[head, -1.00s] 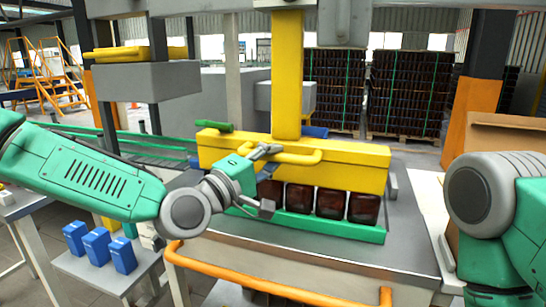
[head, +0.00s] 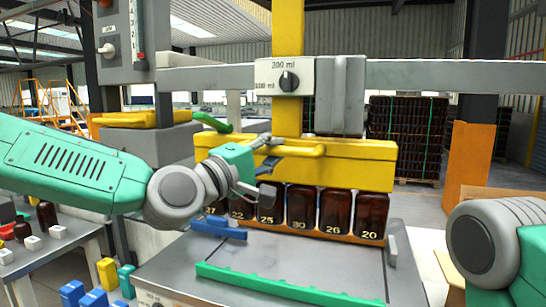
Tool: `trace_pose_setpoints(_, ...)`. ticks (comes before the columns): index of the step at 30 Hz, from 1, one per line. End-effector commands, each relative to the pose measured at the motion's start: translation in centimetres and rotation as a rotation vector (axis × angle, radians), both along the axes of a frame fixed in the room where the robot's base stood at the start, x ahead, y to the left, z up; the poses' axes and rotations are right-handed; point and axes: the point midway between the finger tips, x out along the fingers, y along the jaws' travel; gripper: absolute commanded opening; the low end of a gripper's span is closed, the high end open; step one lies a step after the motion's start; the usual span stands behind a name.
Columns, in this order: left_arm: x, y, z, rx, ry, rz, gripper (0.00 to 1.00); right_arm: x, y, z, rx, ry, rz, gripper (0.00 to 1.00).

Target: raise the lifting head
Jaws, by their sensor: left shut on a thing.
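The lifting head is a wide yellow bar (head: 360,165) under a yellow upright column (head: 287,118), near the middle of the view. A yellow handle (head: 305,151) runs along its front. My left gripper (head: 264,166) is at the left end of this handle and shut on it, one finger above and one below. Several dark amber bottles (head: 336,212) stand in a row directly below the head, with an orange strip (head: 310,237) along their bottoms. The gripper hides part of the leftmost bottles. My right gripper is out of view.
A green rail (head: 285,285) lies along the front of the grey table (head: 275,258), with bare table behind it. A blue block (head: 218,229) is left of the bottles. A grey crossbeam (head: 420,76) with a dial (head: 289,82) spans above. A side table (head: 45,262) stands left.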

Motion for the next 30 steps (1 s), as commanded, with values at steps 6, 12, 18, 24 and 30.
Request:
trace_pose_setpoints(6, 0.0, 0.1, 0.8, -0.008, -0.015, 0.003, 0.0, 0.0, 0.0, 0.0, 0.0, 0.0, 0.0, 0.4)
trace_pose_setpoints(12, 0.0, 0.0, 0.6, -0.006, -0.011, 0.003, 0.38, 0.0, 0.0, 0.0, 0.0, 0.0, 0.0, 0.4)
trace_pose_setpoints(18, 0.0, 0.1, 0.3, -0.003, -0.007, 0.002, 0.38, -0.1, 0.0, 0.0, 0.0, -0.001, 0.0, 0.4)
trace_pose_setpoints(24, -1.5, 1.5, -0.1, -0.003, -0.004, 0.002, 0.38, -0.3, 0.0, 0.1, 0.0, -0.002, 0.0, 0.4)
trace_pose_setpoints(30, -4.8, 4.3, -0.8, -0.005, -0.006, 0.001, 0.38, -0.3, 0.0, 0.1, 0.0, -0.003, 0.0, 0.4)
